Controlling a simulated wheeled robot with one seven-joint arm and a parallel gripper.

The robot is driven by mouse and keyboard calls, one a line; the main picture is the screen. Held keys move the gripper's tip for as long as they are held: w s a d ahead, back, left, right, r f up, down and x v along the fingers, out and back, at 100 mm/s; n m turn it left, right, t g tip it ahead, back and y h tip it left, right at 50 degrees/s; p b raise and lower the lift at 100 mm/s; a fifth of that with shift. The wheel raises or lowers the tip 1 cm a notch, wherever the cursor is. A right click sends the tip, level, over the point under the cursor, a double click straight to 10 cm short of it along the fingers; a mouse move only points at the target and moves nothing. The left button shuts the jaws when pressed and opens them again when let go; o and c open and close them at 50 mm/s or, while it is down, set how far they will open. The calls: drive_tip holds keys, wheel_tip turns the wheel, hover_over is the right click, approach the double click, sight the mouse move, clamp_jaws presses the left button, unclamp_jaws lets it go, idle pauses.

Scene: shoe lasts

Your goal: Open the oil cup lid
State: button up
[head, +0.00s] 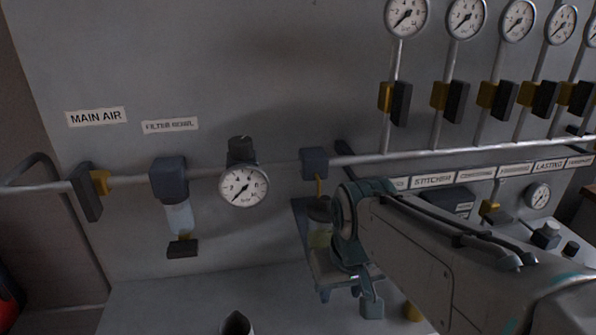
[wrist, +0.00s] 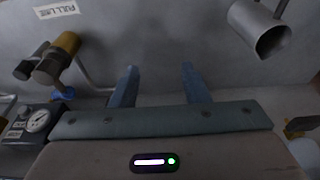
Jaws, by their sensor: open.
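A small cup with yellowish contents (head: 319,238), which looks like the oil cup, hangs under the pipe in the head view. My wrist hides its right side, and I cannot make out its lid clearly. My gripper (head: 348,299) points down just below and right of this cup, apart from it as far as I can tell. In the wrist view my gripper (wrist: 160,72) has its two blue-grey fingers wide apart, with only grey surface between them. I cannot identify the cup or its lid in the wrist view.
A pressure gauge (head: 243,187) and a filter bowl (head: 179,217) hang left of the cup. Valves and gauges line the upper right.

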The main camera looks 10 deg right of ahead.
sight(325, 198)
drive_tip(key=w+r+n+g+p, duration=0.1)
drive_tip(key=w+r+p, duration=0.4)
drive_tip(key=r, duration=0.8)
drive_tip(key=w+r+n+g+p, duration=0.1)
drive_tip(key=w+r+g+p, duration=0.15)
drive_tip(key=w+r, duration=0.7)
drive_tip(key=shift+t, duration=0.45)
drive_tip(key=s+f, duration=0.1)
drive_tip(key=f, duration=0.2)
drive_tip(key=s+f+p, duration=0.1)
drive_tip(key=f, duration=0.3)
drive_tip(key=s+f, duration=0.1)
drive_tip(key=f, duration=0.2)
drive_tip(key=shift+s+a+f, duration=0.15)
drive_tip(key=shift+s+a, duration=0.05)
drive_tip(key=shift+s, duration=0.05)
clamp_jaws()
